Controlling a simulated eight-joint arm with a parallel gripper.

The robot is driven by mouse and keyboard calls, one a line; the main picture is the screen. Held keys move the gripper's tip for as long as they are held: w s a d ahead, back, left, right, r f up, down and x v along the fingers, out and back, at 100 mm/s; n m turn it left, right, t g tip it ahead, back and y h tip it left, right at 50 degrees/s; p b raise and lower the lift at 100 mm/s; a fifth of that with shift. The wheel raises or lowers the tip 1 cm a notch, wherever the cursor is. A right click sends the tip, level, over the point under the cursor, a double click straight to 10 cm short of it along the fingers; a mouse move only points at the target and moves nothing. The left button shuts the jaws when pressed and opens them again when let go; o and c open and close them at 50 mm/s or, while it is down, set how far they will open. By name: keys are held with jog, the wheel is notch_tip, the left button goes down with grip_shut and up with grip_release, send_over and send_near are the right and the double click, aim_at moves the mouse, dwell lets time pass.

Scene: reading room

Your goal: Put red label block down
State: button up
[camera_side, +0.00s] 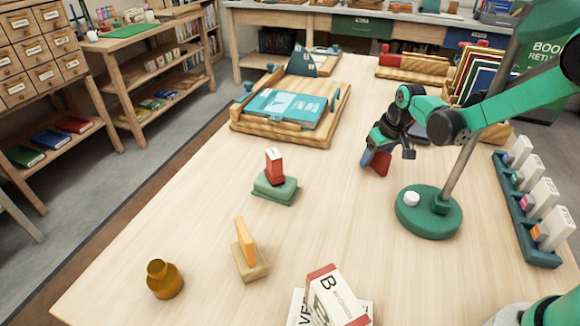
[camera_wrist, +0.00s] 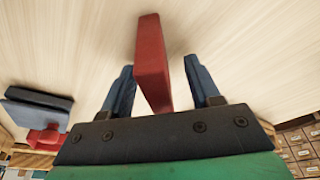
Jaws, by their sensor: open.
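A red block (camera_side: 381,163) shows under my gripper (camera_side: 375,160) in the side view, at the table's middle right. In the wrist view the same block (camera_wrist: 152,62) stands between my two blue fingers (camera_wrist: 162,82), with a gap to the right finger and a smaller one to the left. My gripper is open around it. No label shows on its visible faces. Whether its lower edge touches the table is hard to tell. Another red block (camera_side: 274,168) with a white top stands upright on a green base (camera_side: 276,190) to the left.
A green lamp base (camera_side: 428,212) stands close to the right of my gripper. An orange block on a wooden stand (camera_side: 248,260), a brass weight (camera_side: 164,280) and a lettered white box (camera_side: 335,300) are in front. A wooden tray with a teal book (camera_side: 285,108) lies behind left. The table's middle is clear.

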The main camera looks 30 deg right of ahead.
aim_at(385, 152)
jog(key=shift+r, duration=0.1)
jog(key=shift+v, duration=3.9)
